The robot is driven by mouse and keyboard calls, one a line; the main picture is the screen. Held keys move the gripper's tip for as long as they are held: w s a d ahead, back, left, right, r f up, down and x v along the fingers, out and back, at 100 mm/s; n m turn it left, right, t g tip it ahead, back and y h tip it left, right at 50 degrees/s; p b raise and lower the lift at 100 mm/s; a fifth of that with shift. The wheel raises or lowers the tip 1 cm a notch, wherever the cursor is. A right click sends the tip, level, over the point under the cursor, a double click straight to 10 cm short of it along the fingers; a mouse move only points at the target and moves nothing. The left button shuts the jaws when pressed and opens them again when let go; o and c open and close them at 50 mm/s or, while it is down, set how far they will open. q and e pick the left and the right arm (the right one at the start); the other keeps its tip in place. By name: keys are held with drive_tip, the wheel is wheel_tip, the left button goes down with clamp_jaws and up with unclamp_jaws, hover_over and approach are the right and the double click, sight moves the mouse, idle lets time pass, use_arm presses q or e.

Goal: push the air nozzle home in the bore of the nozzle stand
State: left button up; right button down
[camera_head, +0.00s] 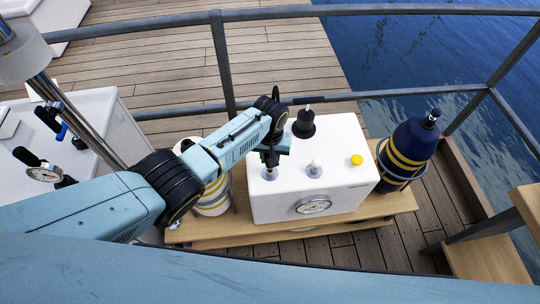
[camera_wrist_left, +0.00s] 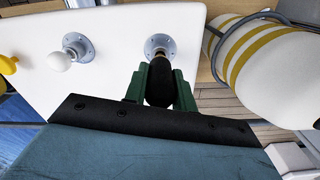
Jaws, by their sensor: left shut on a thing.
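My left gripper (camera_head: 270,157) is over the left front part of a white box, above a grey flanged fitting (camera_head: 269,173). In the left wrist view its green fingers (camera_wrist_left: 159,78) are shut on a dark, rounded piece, likely the air nozzle (camera_wrist_left: 158,88). The nozzle's far end points at the round grey flange (camera_wrist_left: 160,46), likely the nozzle stand, on the white face. The fingers and nozzle cover part of the flange, so I cannot tell whether the nozzle is in the bore or how deep. My right gripper is not in view.
The white box (camera_head: 345,145) carries a white ball knob (camera_head: 314,167), a yellow knob (camera_head: 356,160), a black fitting (camera_head: 304,124) and a gauge (camera_head: 313,206). A navy cylinder (camera_head: 408,150) stands right; a cream one (camera_head: 213,198) stands left. Railings (camera_head: 225,65) run behind.

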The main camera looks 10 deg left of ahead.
use_arm(q)
drive_tip(key=shift+f+b, duration=0.9)
drive_tip(key=shift+f, duration=0.25)
drive_tip(key=o, duration=1.1)
drive_tip(key=shift+r, duration=0.15)
drive_tip(key=shift+r+p, duration=0.3)
drive_tip(key=shift+r, duration=0.1)
wheel_tip(320, 180, up, 11)
drive_tip(key=p, duration=0.3)
drive_tip(key=shift+p, duration=0.3)
drive_tip(key=shift+r, duration=0.7)
